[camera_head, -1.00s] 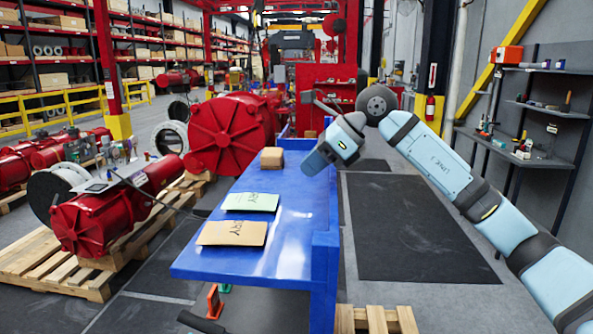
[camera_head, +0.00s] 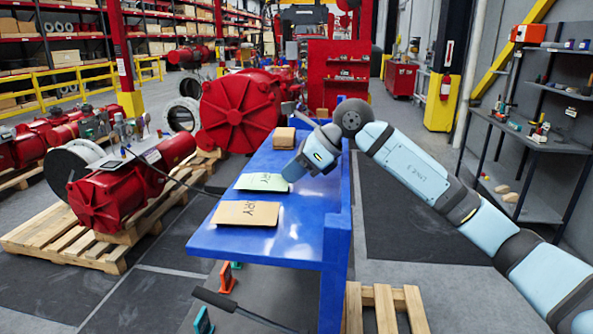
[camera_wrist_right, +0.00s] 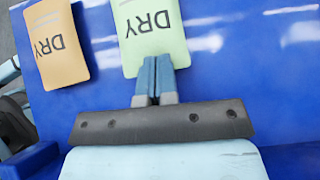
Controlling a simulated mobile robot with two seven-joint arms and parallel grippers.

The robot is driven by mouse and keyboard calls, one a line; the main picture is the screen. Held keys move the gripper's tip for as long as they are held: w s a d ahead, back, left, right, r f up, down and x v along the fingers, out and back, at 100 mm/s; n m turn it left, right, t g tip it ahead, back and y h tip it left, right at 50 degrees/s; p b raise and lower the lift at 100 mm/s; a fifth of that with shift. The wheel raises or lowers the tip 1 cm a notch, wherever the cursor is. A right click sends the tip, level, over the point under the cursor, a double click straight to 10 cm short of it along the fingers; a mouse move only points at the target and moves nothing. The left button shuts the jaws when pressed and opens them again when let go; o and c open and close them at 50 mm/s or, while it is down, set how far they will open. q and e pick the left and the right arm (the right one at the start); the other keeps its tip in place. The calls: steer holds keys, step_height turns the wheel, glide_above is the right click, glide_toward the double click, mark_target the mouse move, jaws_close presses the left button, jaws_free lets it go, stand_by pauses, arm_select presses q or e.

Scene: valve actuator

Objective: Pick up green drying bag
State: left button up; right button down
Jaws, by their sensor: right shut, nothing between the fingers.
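The green drying bag (camera_head: 262,182), marked DRY, lies flat on the blue table (camera_head: 300,232), behind a tan DRY bag (camera_head: 247,213). My right gripper (camera_head: 291,172) reaches over the table from the right, at the green bag's right end. In the right wrist view, its two fingers (camera_wrist_right: 154,64) are pressed together, empty, and overlap the near edge of the green bag (camera_wrist_right: 150,30). The tan bag (camera_wrist_right: 57,42) lies to the left there. I cannot tell whether the fingertips touch the green bag. My left gripper is not in view.
A raised blue edge (camera_head: 336,215) runs along the table's right side, below my right arm. Red actuators (camera_head: 110,192) on pallets stand to the left. The table around the bags is clear.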

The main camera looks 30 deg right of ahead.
mark_target(262, 174)
steer(key=w+a, duration=0.1)
steer(key=a, duration=0.1)
steer(key=w+a, duration=0.2)
steer(key=shift+w+a, duration=0.15)
steer(key=shift+a, duration=0.15)
steer(key=shift+d, duration=0.1)
